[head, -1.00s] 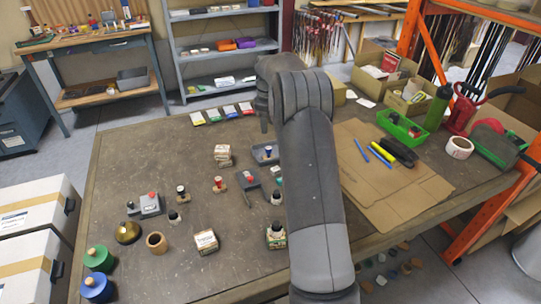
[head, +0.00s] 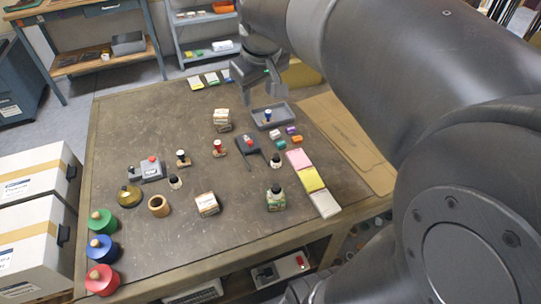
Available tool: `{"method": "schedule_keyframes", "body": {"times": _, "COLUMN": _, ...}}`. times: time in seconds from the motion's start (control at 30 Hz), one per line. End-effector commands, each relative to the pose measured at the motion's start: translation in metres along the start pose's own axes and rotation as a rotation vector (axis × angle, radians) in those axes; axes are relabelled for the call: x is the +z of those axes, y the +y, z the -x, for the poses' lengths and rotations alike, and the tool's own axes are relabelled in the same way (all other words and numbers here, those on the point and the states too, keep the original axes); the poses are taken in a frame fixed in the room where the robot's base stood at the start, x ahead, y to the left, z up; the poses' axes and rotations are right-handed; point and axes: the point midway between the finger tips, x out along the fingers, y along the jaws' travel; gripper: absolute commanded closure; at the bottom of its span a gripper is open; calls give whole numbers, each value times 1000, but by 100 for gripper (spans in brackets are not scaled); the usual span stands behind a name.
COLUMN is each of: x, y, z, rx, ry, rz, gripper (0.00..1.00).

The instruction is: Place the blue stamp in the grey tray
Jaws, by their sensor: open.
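The grey tray (head: 287,122) lies at the far right part of the worktable. A small stamp with a blue top and a pale lower part (head: 267,115) stands upright inside the tray, apart from its walls. My gripper (head: 262,93) is above and just behind the tray, pointing down. Its jaws are open and nothing shows between them. The stamp stands clear of the fingers.
Other stamps, such as a red-topped one (head: 218,147) and a dark-topped one (head: 182,158), stand left of the tray. Red, blue and green round pots line the left edge.

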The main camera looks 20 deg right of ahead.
Motion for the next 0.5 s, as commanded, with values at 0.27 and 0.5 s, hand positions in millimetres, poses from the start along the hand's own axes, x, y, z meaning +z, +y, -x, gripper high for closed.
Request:
{"method": "schedule_keyframes", "body": {"times": 0.27, "x": 87, "y": -46, "z": 19, "rx": 5, "ry": 96, "rz": -147, "gripper": 53}}
{"method": "schedule_keyframes", "body": {"times": 0.5, "x": 142, "y": -70, "z": 13, "rx": -5, "ry": 155, "rz": -246, "gripper": 53}}
